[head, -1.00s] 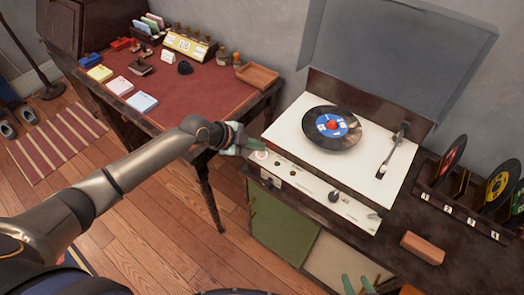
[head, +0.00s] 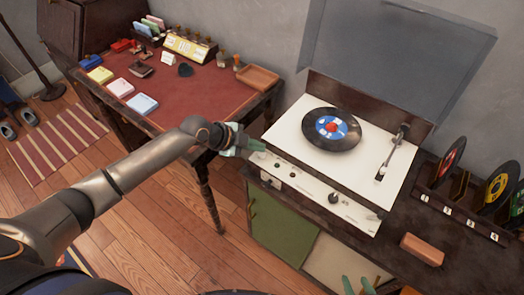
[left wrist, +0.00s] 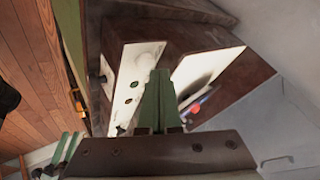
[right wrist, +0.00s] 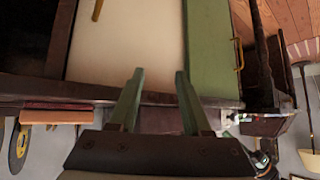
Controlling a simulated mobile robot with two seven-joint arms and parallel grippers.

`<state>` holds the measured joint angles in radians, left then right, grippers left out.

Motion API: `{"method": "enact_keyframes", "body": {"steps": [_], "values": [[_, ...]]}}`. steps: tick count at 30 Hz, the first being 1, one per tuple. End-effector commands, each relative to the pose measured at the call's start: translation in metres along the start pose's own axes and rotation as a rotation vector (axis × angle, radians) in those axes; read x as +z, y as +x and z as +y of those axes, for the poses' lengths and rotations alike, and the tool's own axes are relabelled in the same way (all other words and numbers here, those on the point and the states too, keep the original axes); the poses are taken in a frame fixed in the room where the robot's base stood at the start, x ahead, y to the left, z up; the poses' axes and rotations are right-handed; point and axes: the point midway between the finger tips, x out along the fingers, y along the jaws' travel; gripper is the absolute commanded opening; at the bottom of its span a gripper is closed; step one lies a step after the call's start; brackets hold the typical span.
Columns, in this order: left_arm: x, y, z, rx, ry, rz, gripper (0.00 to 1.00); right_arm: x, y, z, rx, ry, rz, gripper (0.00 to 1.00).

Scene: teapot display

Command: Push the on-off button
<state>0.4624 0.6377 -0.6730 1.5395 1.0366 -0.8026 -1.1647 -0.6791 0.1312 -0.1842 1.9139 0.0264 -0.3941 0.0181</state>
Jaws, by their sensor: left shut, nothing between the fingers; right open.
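The record player has a white front panel (head: 315,190) with knobs and switches. A round pale button (left wrist: 146,62) stands near one end of this panel in the left wrist view; I take it for the on-off button. In the head view the button is hard to make out by my left fingertips. My left gripper (head: 255,145) is shut and empty at the panel's left end; its fingertips also show just beside the button in the left wrist view (left wrist: 158,75). I cannot tell whether they touch it. My right gripper (right wrist: 160,74) is open and empty in front of the cabinet.
A black record (head: 331,129) lies on the white deck under a raised clear lid (head: 395,55), with the tonearm (head: 394,155) to its right. A brown block (head: 422,249) and a record rack (head: 462,215) stand right. A red-topped desk (head: 200,95) stands left.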

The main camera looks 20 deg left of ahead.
Motion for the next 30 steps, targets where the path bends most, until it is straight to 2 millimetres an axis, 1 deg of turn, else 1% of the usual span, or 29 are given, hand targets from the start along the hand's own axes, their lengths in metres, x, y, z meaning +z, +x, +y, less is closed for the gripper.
{"method": "enact_keyframes", "body": {"steps": [1,10,14,30], "values": [[-0.002,-0.003,-0.002,0.0,0.0,0.0,0.0,-0.003,-0.003,0.0,0.0,0.0,0.0,0.48],[-0.003,-0.003,-0.003,0.0,0.0,0.0,0.0,-0.003,-0.003,0.0,0.0,0.0,0.0,0.48],[-0.005,-0.007,-0.005,-0.001,0.0,0.001,0.0,-0.006,-0.005,0.0,0.0,0.0,0.0,0.48],[-0.032,-0.044,-0.032,-0.001,0.001,0.0,0.0,-0.038,-0.035,-0.003,0.0,0.0,0.0,0.48]]}}
